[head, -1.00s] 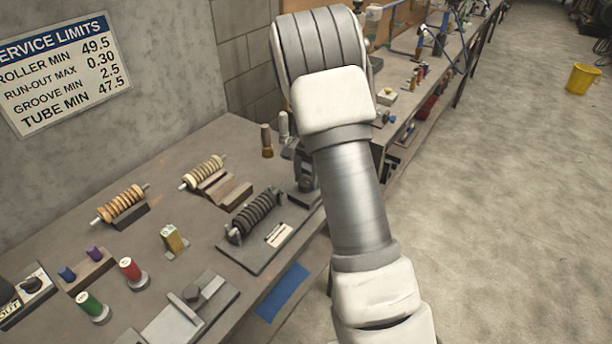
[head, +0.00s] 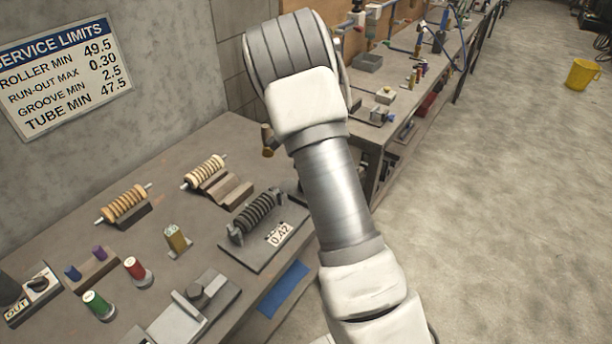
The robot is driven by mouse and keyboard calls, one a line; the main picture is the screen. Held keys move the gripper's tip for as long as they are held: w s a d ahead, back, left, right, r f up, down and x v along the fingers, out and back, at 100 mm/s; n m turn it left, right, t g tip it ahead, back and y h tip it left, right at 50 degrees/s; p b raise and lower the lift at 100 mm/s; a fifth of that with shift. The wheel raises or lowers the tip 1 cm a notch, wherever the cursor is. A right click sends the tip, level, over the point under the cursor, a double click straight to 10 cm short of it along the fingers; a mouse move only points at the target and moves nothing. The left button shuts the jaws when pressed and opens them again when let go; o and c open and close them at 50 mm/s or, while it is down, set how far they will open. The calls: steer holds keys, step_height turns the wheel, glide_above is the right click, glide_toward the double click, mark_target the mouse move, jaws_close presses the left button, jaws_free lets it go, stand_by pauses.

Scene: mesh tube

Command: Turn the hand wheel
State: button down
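I cannot make out a hand wheel in the head view. A dark ribbed roller (head: 259,213) lies between two end supports on a grey base plate (head: 248,252) on the near bench. A white label (head: 279,234) with dark characters sits at the plate's front edge. The far right end of this fixture is partly hidden behind my arm. My arm rises through the middle of the view and bends away at the top. My gripper is out of sight, so its state does not show.
Red (head: 136,269) and green (head: 96,303) spools, a small yellow block (head: 175,238) and a grey slide fixture (head: 200,305) stand in front.

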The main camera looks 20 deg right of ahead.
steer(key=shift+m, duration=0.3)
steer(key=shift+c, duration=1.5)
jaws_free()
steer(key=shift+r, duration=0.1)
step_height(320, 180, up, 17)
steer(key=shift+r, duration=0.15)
